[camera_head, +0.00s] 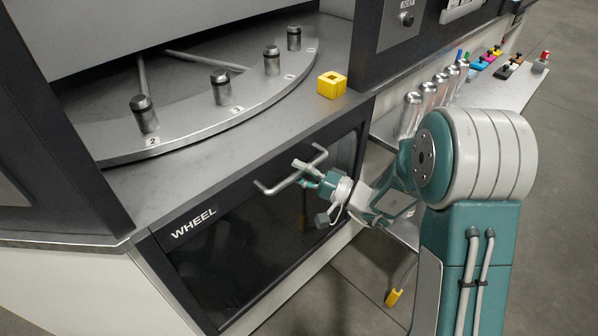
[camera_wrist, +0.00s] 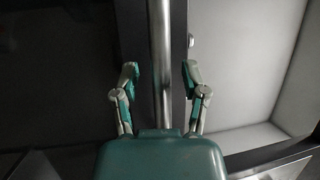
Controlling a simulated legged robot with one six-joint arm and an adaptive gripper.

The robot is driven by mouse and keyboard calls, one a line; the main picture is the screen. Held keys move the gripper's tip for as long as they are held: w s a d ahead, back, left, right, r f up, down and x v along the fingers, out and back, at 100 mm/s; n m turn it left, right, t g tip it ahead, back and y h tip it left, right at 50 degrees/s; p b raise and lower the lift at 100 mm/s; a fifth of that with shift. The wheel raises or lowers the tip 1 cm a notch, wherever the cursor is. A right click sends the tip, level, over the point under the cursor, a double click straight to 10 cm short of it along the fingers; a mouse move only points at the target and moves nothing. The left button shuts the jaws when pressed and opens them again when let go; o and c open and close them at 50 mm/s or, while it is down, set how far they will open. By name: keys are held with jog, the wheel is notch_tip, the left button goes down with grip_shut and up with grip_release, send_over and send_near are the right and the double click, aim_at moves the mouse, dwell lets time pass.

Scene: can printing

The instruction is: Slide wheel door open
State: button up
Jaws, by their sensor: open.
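The wheel door (camera_head: 265,235) is a dark glossy panel in a dark frame, labelled WHEEL at its left. It sits below the counter and looks closed. Its handle (camera_head: 291,172) is a metal bar along the upper part of the door. My gripper (camera_head: 305,174) is at the handle in the head view, near its middle. In the wrist view the handle bar (camera_wrist: 160,60) runs up the picture between the two open fingers of my gripper (camera_wrist: 160,82). A gap shows on each side of the bar. The bar's lower end is hidden behind my gripper's body.
Above the door is a counter (camera_head: 200,180) with a curved metal wheel (camera_head: 240,118) carrying several dark-topped pegs. A yellow square block (camera_head: 332,84) sits on the counter. Several metal cans (camera_head: 428,95) stand on a side shelf at the right. Grey floor (camera_head: 340,290) lies in front.

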jog(key=v, duration=1.2)
jog(key=shift+w, duration=0.1)
jog(key=s+a+r+n+g+h, duration=0.1)
jog(key=s+r+n+g+h, duration=0.1)
jog(key=s+g+h, duration=0.35)
jog(key=s+a+r+n+g+h, duration=0.1)
jog(key=s+r+n+g+h, duration=0.15)
jog(key=s, duration=0.65)
jog(key=s+d+r+m+t+h, duration=0.1)
jog(key=s+d+r+t+h, duration=0.1)
jog(key=d+h, duration=0.3)
jog(key=s+d+r+m+t+h, duration=0.1)
jog(key=s+d+r+t+h, duration=0.2)
jog(key=d+r+t+h, duration=0.1)
jog(key=shift+s+d+t+h, duration=0.15)
jog(key=shift+d+t+h, duration=0.55)
jog(key=shift+d+h, duration=0.4)
